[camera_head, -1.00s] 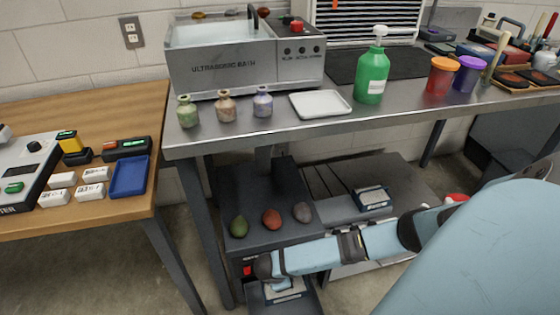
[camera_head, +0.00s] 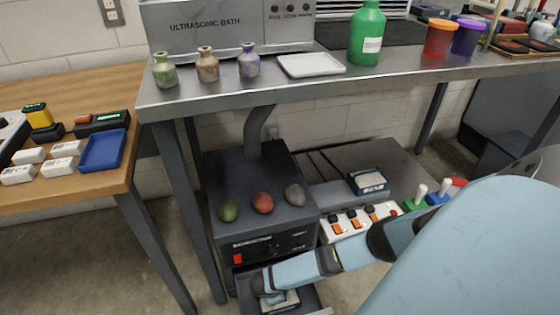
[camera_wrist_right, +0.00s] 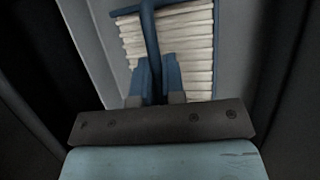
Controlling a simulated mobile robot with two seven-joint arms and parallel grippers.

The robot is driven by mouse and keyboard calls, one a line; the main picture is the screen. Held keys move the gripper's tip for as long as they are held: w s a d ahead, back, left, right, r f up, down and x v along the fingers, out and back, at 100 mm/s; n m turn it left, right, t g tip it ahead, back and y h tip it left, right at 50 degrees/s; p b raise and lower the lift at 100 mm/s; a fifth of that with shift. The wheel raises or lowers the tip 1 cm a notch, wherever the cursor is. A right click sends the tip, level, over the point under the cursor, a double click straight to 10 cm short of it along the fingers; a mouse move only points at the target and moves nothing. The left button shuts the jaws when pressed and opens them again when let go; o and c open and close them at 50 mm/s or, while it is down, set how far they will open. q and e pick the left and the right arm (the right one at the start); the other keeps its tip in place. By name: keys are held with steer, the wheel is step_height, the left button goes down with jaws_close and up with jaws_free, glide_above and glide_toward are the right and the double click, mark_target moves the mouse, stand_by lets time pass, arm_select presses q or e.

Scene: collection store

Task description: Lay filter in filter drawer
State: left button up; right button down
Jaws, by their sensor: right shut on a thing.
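The filter, with white pleats and a blue frame, shows in the right wrist view (camera_wrist_right: 188,50) and, partly covered, in the head view (camera_head: 290,299). My right gripper (camera_wrist_right: 154,72) is shut on the blue bar across the filter. In the head view the right gripper (camera_head: 272,296) is low in the open filter drawer (camera_head: 316,295), at the bottom of the black box (camera_head: 250,170). The filter is within the drawer's walls; whether it touches the floor is hidden. My left gripper is not in view.
Three egg-shaped stones, green (camera_head: 228,211), red (camera_head: 262,203) and grey (camera_head: 295,195), lie on the black box. A similar blue-framed piece (camera_head: 368,181) lies on the lower shelf. A power strip (camera_head: 356,221) is beside the box. The bench (camera_head: 420,75) overhangs from above.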

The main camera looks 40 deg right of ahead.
steer(key=shift+f, duration=0.2)
steer(key=c, duration=1.2)
jaws_free()
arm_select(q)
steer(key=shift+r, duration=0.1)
arm_select(e)
steer(key=shift+r+p, duration=0.3)
steer(key=p+v, duration=0.2)
steer(key=v, duration=0.1)
steer(key=shift+d, duration=0.1)
steer(key=shift+p+v, duration=0.55)
steer(key=shift+v, duration=0.4)
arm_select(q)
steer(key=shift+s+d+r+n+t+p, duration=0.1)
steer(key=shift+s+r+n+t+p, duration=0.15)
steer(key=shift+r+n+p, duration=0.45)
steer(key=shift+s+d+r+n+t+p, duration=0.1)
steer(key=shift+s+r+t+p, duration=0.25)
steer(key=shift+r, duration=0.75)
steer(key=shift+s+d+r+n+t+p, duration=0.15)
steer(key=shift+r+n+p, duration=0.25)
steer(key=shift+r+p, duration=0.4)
arm_select(e)
steer(key=shift+v, duration=3.45)
